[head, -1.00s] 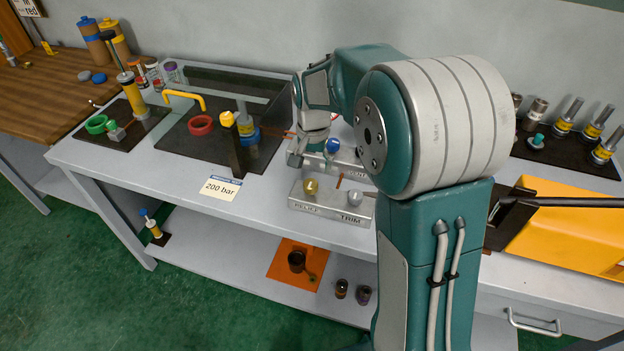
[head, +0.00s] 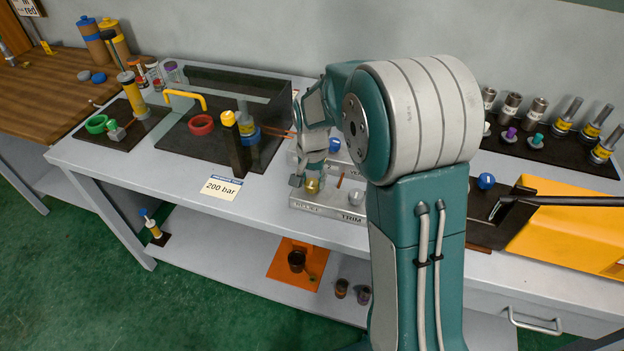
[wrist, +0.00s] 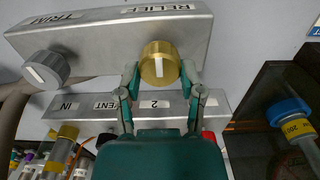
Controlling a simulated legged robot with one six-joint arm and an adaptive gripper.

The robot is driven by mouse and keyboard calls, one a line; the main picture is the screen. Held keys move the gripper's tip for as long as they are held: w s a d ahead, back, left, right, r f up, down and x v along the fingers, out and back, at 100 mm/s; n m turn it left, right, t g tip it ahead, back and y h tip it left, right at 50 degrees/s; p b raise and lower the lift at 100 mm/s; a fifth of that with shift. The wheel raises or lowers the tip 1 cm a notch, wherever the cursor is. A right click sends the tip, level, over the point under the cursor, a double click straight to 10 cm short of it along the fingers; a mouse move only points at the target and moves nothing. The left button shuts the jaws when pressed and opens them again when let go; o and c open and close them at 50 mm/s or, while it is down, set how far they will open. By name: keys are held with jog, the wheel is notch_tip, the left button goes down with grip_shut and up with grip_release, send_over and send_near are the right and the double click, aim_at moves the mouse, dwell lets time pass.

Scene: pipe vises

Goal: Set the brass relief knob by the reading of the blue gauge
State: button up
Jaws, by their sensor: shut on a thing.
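The brass relief knob (wrist: 158,60) sits on the grey block face marked RELIEF in the wrist view. My gripper (wrist: 159,76) is shut on the knob, one finger on each side. In the head view my gripper (head: 308,184) is at the brass knob (head: 313,187), which it partly covers. A card (head: 221,187) reading 200 bar lies on the bench to the left. I cannot make out a blue gauge dial or its reading.
The grey trim knob (wrist: 45,68) is beside the brass knob on the same block. A second block (wrist: 75,105) carries the labels IN, VENT and 2. A blue-collared fitting (wrist: 288,110) with a yellow label stands to the right. An orange-yellow box (head: 570,235) stands at the bench's right.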

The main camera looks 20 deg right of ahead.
jog(key=shift+f+n, duration=0.1)
jog(key=shift+n, duration=0.2)
jog(key=n, duration=0.3)
jog(key=shift+a+n, duration=0.1)
jog(key=shift+n, duration=0.2)
jog(key=n, duration=0.3)
jog(key=shift+s+n, duration=0.1)
jog(key=shift+n, duration=0.3)
jog(key=n, duration=0.4)
jog(key=shift+a+f, duration=0.1)
jog(key=shift+a, duration=0.05)
jog(key=shift+n, duration=1.8)
jog(key=shift+s, duration=0.1)
jog(key=o, duration=1.2)
